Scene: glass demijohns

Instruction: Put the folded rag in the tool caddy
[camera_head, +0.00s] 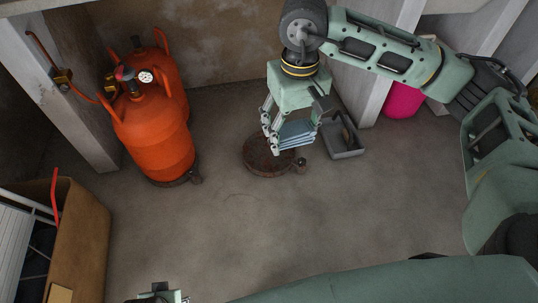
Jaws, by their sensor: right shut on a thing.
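My right gripper (287,143) points down near the middle of the view and is shut on the folded rag (297,134), a blue stack of cloth layers. The gripper's fingers hide part of the rag. The rag is in front of a round rusty base and left of the tool caddy. The tool caddy (347,154) is a grey open box with a handle on the floor, close to the right of the gripper. A small green part at the bottom edge seems to be my left gripper; its fingers are out of view.
The round rusty base (263,163) with a small caster lies below my right gripper. An orange gas cylinder (160,140) with a gauge stands at left. A cardboard box (85,240) is at lower left. A pink object (403,101) stands behind a post. The middle floor is clear.

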